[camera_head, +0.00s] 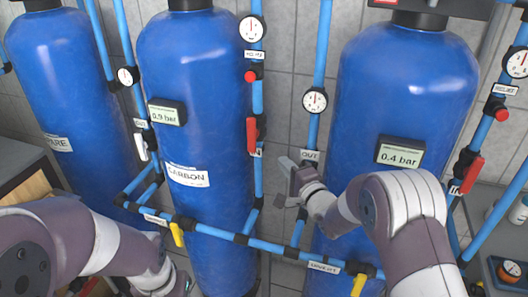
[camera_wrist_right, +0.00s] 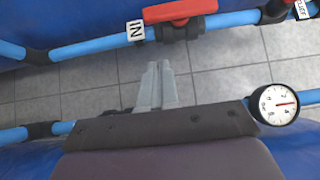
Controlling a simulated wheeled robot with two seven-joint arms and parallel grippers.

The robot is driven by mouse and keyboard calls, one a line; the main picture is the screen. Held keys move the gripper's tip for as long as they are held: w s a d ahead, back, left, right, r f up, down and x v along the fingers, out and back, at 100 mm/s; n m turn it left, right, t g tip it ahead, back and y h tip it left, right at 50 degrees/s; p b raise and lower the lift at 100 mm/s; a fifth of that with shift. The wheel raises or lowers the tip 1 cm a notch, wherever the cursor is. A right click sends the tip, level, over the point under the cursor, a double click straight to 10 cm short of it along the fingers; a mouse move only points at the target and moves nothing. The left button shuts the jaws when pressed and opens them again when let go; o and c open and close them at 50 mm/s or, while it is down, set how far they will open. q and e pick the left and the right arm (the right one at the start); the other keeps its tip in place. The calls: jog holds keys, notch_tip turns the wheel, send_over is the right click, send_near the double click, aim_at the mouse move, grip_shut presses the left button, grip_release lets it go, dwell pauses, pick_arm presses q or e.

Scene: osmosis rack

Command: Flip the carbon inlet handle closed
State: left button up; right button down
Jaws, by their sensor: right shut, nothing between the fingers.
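The carbon inlet handle is a red lever (camera_head: 252,135) on the vertical blue pipe right of the tank labelled CARBON. It lies along the pipe, just above a white IN label (camera_head: 257,153). In the right wrist view the red handle (camera_wrist_right: 180,11) is at the top, beside its IN label (camera_wrist_right: 135,31). My right gripper (camera_head: 287,166) is right of and slightly below the handle, apart from it. Its grey fingers (camera_wrist_right: 157,68) are together and empty, pointing towards the pipe.
A second pipe with a gauge (camera_head: 315,101) and OUT label (camera_head: 310,155) runs close beside my right gripper. The carbon display (camera_head: 167,112) reads 0.9 bar, the right tank's display (camera_head: 400,153) 0.4 bar. Another red handle (camera_head: 468,175) is at the right. Yellow handles (camera_head: 177,234) sit below.

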aim_at(252, 136)
jog(key=w+a+p, duration=0.1)
jog(key=w+a, duration=0.4)
jog(key=a, duration=0.1)
jog(key=shift+w+p, duration=0.15)
jog(key=shift+p, duration=0.15)
jog(key=shift+d, duration=0.1)
